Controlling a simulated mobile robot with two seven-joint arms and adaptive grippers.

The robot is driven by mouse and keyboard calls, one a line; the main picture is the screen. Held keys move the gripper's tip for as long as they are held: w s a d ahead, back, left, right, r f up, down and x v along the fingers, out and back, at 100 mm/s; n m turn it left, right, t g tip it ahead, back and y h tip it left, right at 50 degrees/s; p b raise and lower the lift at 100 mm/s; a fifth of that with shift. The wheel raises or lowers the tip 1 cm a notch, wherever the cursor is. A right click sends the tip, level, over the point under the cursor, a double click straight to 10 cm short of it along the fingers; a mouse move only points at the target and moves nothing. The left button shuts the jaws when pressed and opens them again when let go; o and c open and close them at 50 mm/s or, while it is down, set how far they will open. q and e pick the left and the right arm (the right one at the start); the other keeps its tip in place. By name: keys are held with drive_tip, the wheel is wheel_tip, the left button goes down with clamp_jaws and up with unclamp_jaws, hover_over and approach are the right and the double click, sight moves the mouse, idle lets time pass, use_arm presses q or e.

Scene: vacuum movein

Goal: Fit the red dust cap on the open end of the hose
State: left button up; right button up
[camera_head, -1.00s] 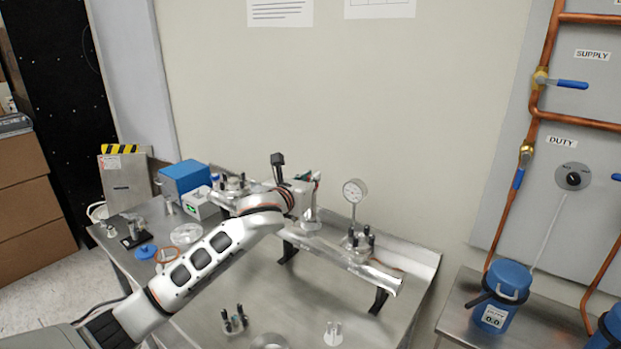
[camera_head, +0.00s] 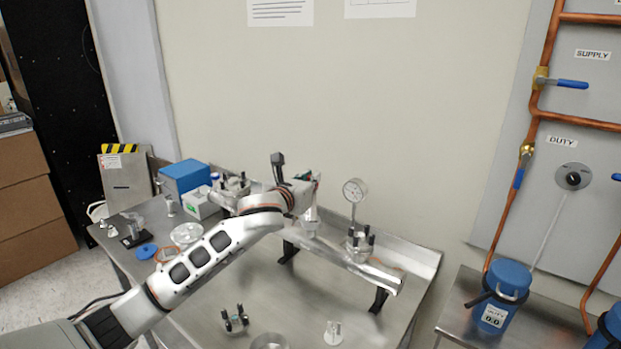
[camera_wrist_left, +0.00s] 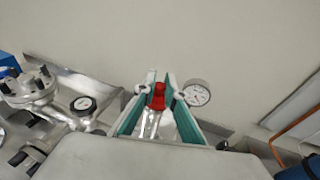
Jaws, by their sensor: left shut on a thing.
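The red dust cap (camera_wrist_left: 158,97) is between the teal-lined fingers of my left gripper (camera_wrist_left: 160,86) in the left wrist view. The gripper is shut on it. A shiny metallic part (camera_wrist_left: 151,123) shows just below the cap; I cannot tell whether it touches the cap. In the head view my left gripper (camera_head: 315,183) is over the back of the steel table, beside a silvery pipe assembly (camera_head: 345,258). I cannot make out the open end of the hose for sure. My right gripper is not in view.
A dial gauge (camera_head: 354,191) stands on the pipe close to the right of my gripper. A blue box (camera_head: 185,176) and small fittings stand at the table's left. The wall is close behind. The table's front (camera_head: 290,305) has some bare room between small fittings.

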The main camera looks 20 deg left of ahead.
use_arm(q)
drive_tip(key=shift+f, duration=0.6)
idle(0.5)
drive_tip(key=o, duration=0.8)
drive_tip(key=s+a+r, duration=0.1)
drive_tip(key=s, duration=1.1)
drive_tip(key=shift+r, duration=0.4)
drive_tip(key=shift+w, duration=0.1)
